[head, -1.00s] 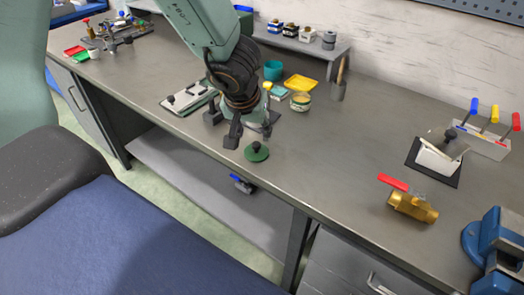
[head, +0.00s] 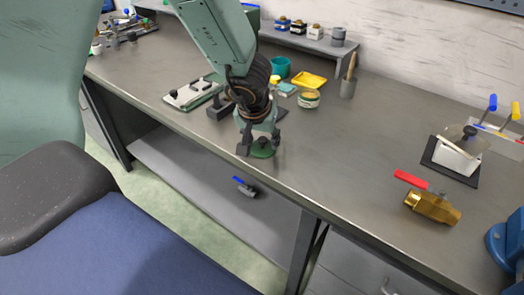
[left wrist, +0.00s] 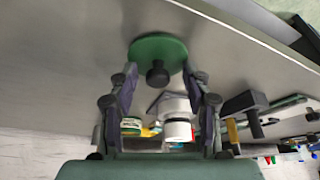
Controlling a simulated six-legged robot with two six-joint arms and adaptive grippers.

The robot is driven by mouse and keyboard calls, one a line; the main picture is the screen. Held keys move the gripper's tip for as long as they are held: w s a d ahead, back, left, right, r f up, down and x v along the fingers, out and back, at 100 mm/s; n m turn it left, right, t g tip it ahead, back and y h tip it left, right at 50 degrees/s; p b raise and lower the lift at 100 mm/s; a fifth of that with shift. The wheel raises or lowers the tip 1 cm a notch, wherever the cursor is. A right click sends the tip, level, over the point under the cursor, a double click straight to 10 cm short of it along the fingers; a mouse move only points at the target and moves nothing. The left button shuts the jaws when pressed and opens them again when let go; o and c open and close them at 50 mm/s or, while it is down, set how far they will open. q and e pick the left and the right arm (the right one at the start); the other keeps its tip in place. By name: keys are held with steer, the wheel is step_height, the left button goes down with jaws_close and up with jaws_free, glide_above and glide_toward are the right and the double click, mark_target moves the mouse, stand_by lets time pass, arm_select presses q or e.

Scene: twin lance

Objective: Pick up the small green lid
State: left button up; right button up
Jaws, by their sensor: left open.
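The small green lid (head: 262,153) lies flat on the grey bench near its front edge. In the left wrist view it is a green disc (left wrist: 157,50) with a dark round knob in its middle. My left gripper (head: 260,150) points down at the lid and partly hides it in the head view. In the left wrist view my left gripper (left wrist: 157,78) is open, with the knob around the gap between its fingertips. I cannot tell whether the fingers touch it. My right gripper is not in view.
A brass valve with a red handle (head: 432,206) and a white box on a dark mat (head: 457,160) stand to the right. A round tin (head: 309,99), yellow tray (head: 311,80) and teal cup (head: 281,66) stand behind. Bench between is clear.

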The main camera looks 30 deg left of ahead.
arm_select(q)
steer(key=shift+s+d+r, duration=0.1)
steer(key=shift+d+r, duration=0.05)
steer(key=shift+r, duration=0.05)
steer(key=shift+s+d+r, duration=0.1)
steer(key=shift+c, duration=1)
steer(key=shift+a, duration=0.2)
steer(key=c, duration=0.6)
steer(key=shift+d, duration=0.15)
jaws_close()
